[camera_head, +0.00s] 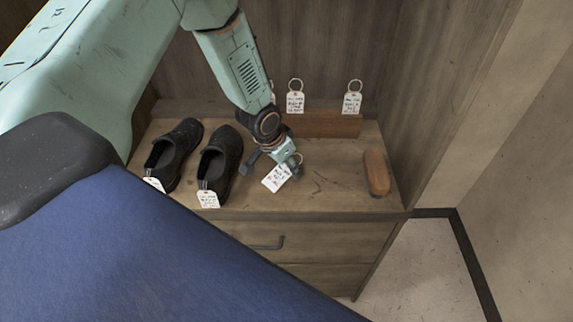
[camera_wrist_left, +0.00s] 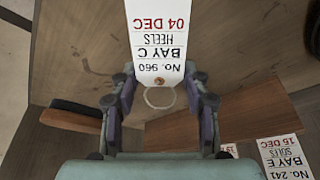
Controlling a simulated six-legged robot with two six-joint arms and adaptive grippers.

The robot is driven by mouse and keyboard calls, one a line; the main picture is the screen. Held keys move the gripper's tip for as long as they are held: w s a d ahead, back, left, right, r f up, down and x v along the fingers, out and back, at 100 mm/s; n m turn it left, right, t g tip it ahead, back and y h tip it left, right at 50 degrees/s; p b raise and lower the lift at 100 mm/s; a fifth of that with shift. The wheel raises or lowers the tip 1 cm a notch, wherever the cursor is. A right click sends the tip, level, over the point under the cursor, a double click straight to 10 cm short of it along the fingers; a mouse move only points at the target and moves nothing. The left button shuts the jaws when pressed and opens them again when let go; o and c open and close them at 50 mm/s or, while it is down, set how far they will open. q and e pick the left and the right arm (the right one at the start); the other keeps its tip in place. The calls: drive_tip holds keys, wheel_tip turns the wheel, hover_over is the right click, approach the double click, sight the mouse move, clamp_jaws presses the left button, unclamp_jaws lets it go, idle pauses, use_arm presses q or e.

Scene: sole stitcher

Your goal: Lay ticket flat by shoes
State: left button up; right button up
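A white ticket (camera_head: 276,178) with a metal ring is at my left gripper (camera_head: 274,168), low over the wooden cabinet top. In the left wrist view the ticket (camera_wrist_left: 160,38) reads No. 960, Bay C, Heels, 04 Dec. The left fingertips (camera_wrist_left: 160,82) appear to press its two side edges, with its ring toward the palm. The ticket looks tilted; whether it touches the wood is unclear. A pair of black shoes, left shoe (camera_head: 172,152) and right shoe (camera_head: 219,160), stands left of the gripper. My right gripper is not in view.
Each shoe carries a tag, one on the right shoe (camera_head: 208,199). A brown brush (camera_head: 376,173) lies at the cabinet top's right end. Bare wood (camera_head: 335,185) lies before the brush.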

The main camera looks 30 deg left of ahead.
use_arm(q)
drive_tip(key=shift+o, duration=2)
drive_tip(key=shift+a, duration=0.15)
drive_tip(key=shift+r, duration=0.1)
drive_tip(key=shift+s+a+r, duration=0.1)
drive_tip(key=shift+s+r, duration=0.2)
drive_tip(key=shift+r, duration=0.3)
drive_tip(key=shift+s+r, duration=0.25)
drive_tip(key=shift+r, duration=0.45)
drive_tip(key=shift+s+a, duration=0.5)
drive_tip(key=shift+s, duration=1.45)
drive_tip(key=shift+s+a, duration=0.5)
drive_tip(key=shift+s, duration=1.45)
drive_tip(key=shift+s+a, duration=0.5)
drive_tip(key=shift+s, duration=1.45)
drive_tip(key=shift+d, duration=0.1)
